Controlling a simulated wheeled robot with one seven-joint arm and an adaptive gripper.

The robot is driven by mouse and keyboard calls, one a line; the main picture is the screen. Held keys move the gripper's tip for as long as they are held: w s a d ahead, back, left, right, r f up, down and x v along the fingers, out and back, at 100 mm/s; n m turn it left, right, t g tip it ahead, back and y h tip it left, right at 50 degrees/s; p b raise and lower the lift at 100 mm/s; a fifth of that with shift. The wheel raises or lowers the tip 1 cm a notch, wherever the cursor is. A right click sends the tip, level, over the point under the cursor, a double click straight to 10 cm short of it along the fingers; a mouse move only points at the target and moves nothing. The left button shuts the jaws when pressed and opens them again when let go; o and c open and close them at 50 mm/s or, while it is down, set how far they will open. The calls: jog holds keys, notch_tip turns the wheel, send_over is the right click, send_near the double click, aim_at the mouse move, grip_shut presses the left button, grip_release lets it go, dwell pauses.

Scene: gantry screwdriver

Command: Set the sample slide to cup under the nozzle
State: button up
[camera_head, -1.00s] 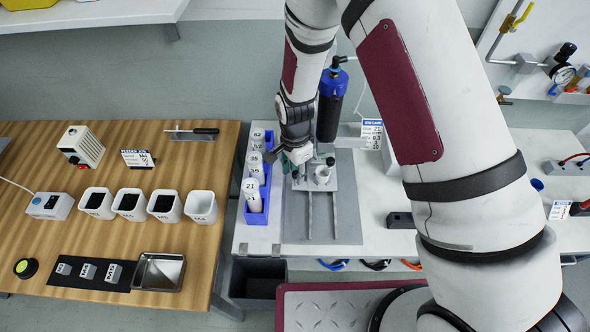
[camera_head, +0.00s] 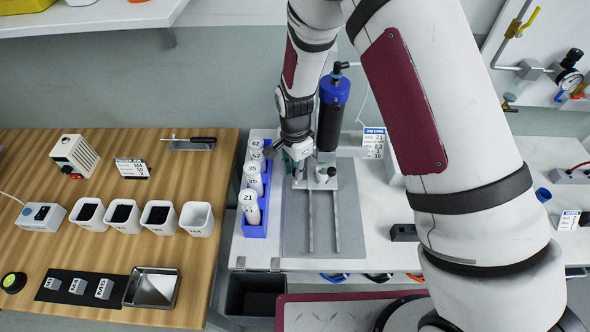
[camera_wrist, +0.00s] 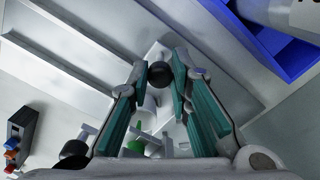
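My gripper (camera_head: 293,163) is at the left side of the screwdriver-like gantry station, by the slide base. In the wrist view its two green-padded fingers (camera_wrist: 160,73) close in on a round black knob (camera_wrist: 161,74), which fills the gap between the tips; it looks gripped. A small white cup (camera_head: 321,173) sits on the slide's plate, under the column. The blue-topped black cylinder (camera_head: 332,108) stands upright behind and above it. The nozzle itself is too small and partly hidden to make out. My arm hides part of the station's left side.
A blue rack (camera_head: 256,226) with several white numbered bottles stands close left of my gripper. A grey mat (camera_head: 352,235) with two rails lies in front. A label card (camera_head: 374,142) stands to the right. The wooden table (camera_head: 215,260) with white bins is at far left.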

jog(key=o, duration=0.4)
jog(key=shift+w, duration=0.4)
jog(key=shift+o, duration=0.2)
jog(key=shift+s, duration=0.1)
jog(key=shift+r, duration=0.1)
notch_tip(320, 180, up, 12)
